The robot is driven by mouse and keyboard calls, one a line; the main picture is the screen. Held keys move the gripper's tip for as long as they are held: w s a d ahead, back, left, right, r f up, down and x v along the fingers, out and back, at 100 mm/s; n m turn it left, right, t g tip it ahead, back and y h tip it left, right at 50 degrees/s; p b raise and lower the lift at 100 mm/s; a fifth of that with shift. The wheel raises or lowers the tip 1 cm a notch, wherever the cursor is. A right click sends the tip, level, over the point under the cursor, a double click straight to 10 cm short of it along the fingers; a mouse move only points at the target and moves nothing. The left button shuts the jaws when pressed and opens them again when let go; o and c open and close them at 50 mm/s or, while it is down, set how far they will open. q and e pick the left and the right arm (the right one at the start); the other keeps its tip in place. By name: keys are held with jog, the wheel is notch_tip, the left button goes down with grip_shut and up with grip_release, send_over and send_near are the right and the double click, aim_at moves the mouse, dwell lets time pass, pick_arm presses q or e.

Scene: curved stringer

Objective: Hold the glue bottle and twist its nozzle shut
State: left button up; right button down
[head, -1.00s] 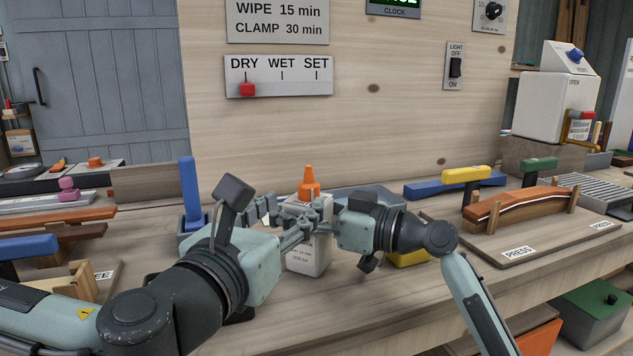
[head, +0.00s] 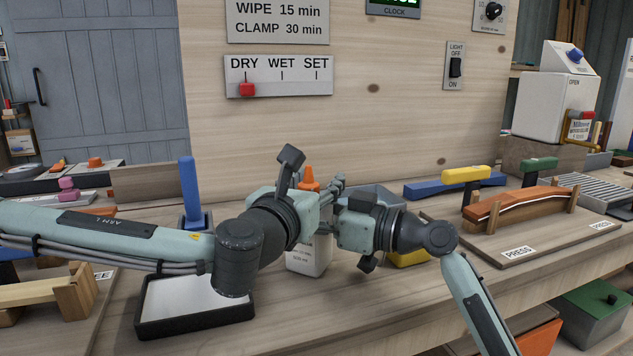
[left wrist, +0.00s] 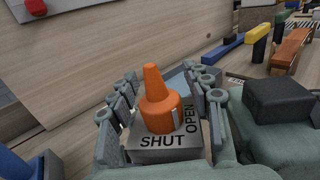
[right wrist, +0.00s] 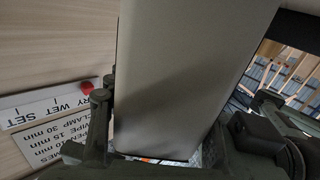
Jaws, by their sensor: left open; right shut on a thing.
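The white glue bottle (head: 308,262) stands upright at the bench's middle, partly hidden behind my grippers in the head view. Its orange nozzle (left wrist: 158,105) rises from a grey top marked SHUT and OPEN; a pale mark on the nozzle's base faces the OPEN side. My left gripper (left wrist: 162,82) is open, with its fingers on both sides of the nozzle and visible gaps. The nozzle tip also shows in the head view (head: 308,177). My right gripper (head: 330,228) is shut on the bottle's body, which fills the middle of the right wrist view (right wrist: 185,80).
A black-rimmed tray (head: 150,327) lies front left of the bottle. A blue upright handle (head: 190,190) stands left of it. A yellow object (head: 410,258) lies to the right, near the press board (head: 510,257). A DRY/WET/SET panel (head: 280,77) is on the wall behind.

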pick_arm(q)
jog(key=shift+c, duration=0.5)
grip_shut()
jog(key=shift+m+h, duration=0.3)
jog(key=shift+h, duration=0.2)
jog(key=shift+s+d+m+g+h, duration=0.25)
jog(key=shift+d+m+g+h, duration=0.05)
jog(key=shift+m+g+h, duration=0.95)
jog(key=shift+s+d+m+g+h, duration=0.2)
jog(key=shift+d+m+g+h, duration=0.1)
jog(key=shift+m+g+h, duration=0.95)
jog(key=shift+s+d+m+g+h, duration=0.3)
jog(key=shift+m+g+h, duration=0.7)
jog(key=shift+h, duration=0.4)
jog(key=shift+g, duration=0.3)
jog(key=shift+o, duration=0.5)
grip_release()
